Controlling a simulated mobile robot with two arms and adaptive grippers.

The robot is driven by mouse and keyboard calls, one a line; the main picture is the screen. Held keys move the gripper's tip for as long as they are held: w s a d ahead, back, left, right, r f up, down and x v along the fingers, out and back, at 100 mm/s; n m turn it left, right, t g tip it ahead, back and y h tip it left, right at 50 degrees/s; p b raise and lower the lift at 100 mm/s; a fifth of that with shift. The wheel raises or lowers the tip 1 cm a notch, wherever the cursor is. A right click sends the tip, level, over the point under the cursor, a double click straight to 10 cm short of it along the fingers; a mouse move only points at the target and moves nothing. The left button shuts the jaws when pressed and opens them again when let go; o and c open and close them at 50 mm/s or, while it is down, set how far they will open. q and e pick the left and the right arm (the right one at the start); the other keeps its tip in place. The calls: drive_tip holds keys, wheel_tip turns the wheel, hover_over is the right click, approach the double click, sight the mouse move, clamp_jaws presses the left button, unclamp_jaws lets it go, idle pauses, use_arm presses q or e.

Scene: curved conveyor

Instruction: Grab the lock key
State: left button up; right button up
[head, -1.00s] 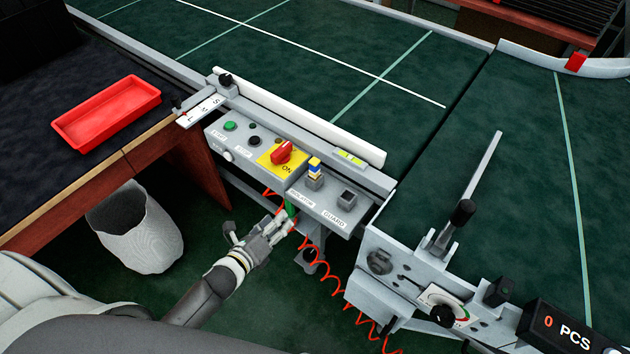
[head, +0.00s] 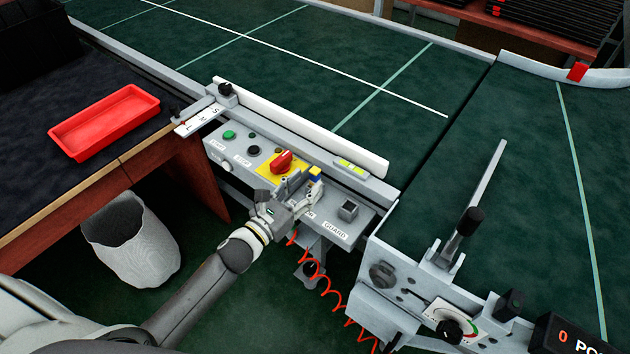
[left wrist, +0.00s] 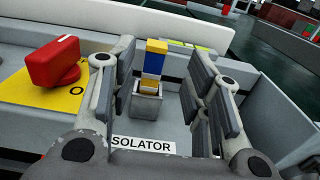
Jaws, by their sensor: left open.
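The key, a small upright block with yellow and blue bands (left wrist: 154,62), stands in a grey socket (left wrist: 146,102) behind the "ISOLATOR" label in the left wrist view. In the head view the key's yellow and blue top (head: 315,171) shows just beyond my fingers. My left gripper (head: 298,190) is open over the front of the control panel. In the left wrist view its fingers (left wrist: 166,75) stand on either side of the key, with a gap visible on both sides. My right gripper is not in view.
A red rotary switch (head: 281,162) on a yellow plate sits close left of the key. A square guard socket (head: 348,209) is to the right. A white rail (head: 300,125) runs behind the panel. A red coiled cable (head: 330,290) hangs below.

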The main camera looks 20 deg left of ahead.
sight(312, 176)
use_arm(q)
drive_tip(key=shift+w+d+r, duration=0.1)
drive_tip(key=shift+w+r, duration=0.05)
drive_tip(key=shift+w, duration=0.5)
drive_tip(key=shift+p+x, duration=0.5)
drive_tip(key=shift+x, duration=1.5)
clamp_jaws()
